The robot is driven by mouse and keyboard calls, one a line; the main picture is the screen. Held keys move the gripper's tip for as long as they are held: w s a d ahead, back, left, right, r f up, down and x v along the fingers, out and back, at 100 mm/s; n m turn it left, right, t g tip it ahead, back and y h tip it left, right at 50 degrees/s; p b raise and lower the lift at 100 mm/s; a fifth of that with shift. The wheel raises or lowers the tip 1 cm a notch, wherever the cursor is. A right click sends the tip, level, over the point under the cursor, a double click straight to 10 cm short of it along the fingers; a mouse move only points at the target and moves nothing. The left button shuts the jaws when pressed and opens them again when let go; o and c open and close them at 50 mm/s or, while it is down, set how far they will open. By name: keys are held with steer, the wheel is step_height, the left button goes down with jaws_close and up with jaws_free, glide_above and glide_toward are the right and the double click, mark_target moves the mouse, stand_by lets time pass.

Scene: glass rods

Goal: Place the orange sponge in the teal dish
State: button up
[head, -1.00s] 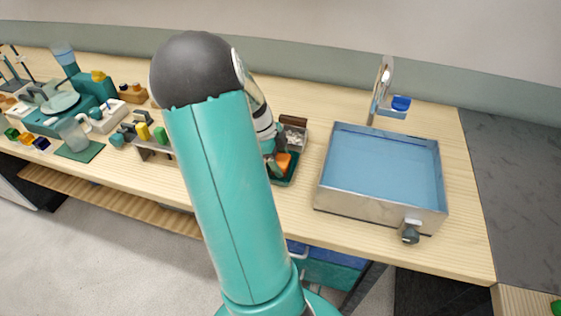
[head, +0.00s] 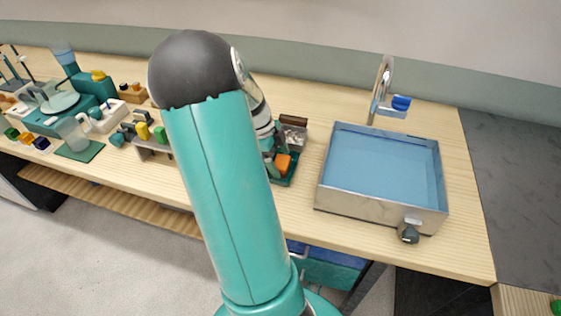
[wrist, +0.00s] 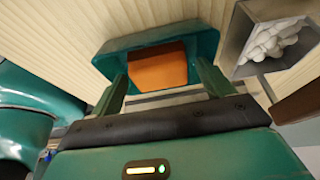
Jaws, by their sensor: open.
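The orange sponge (wrist: 158,67) lies inside the teal dish (wrist: 205,43) in the wrist view. In the head view the sponge (head: 283,164) also shows in the dish (head: 290,180), partly hidden behind my arm. My gripper (wrist: 163,82) is open, with its two green fingers apart. The fingers frame the sponge in the wrist view and do not appear shut on it. In the head view my arm hides most of the gripper.
A grey box with white pieces (wrist: 272,42) stands beside the dish. A steel basin with blue inside (head: 380,170) and a tap (head: 382,85) are to the right. Several small objects crowd the bench at left. Bare wood lies between dish and basin.

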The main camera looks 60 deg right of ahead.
steer(key=d+v, duration=0.1)
steer(key=v, duration=1)
steer(key=w+a+r+n+t, duration=0.25)
steer(key=w+a+n, duration=0.3)
steer(key=a, duration=0.35)
steer(key=w+a+r+n+t, duration=0.1)
steer(key=a+r+n, duration=0.1)
steer(key=a+n, duration=0.35)
steer(key=w+a+r+n+t, duration=0.1)
steer(key=a+r+n+t, duration=0.2)
steer(key=a, duration=0.4)
steer(key=s+a+r+n+t, duration=0.1)
steer(key=s+a+n, duration=0.1)
steer(key=a+n, duration=0.8)
steer(key=s+a+r+n+t, duration=0.1)
steer(key=s+a+n+t, duration=0.1)
steer(key=a+n, duration=0.8)
steer(key=shift+s+a+r+y, duration=0.3)
steer(key=shift+s+a+r, duration=0.15)
steer(key=shift+a, duration=0.3)
steer(key=shift+s+t, duration=0.1)
steer(key=shift+t, duration=0.15)
steer(key=c, duration=1)
steer(key=shift+o, duration=0.2)
steer(key=shift+d, duration=0.2)
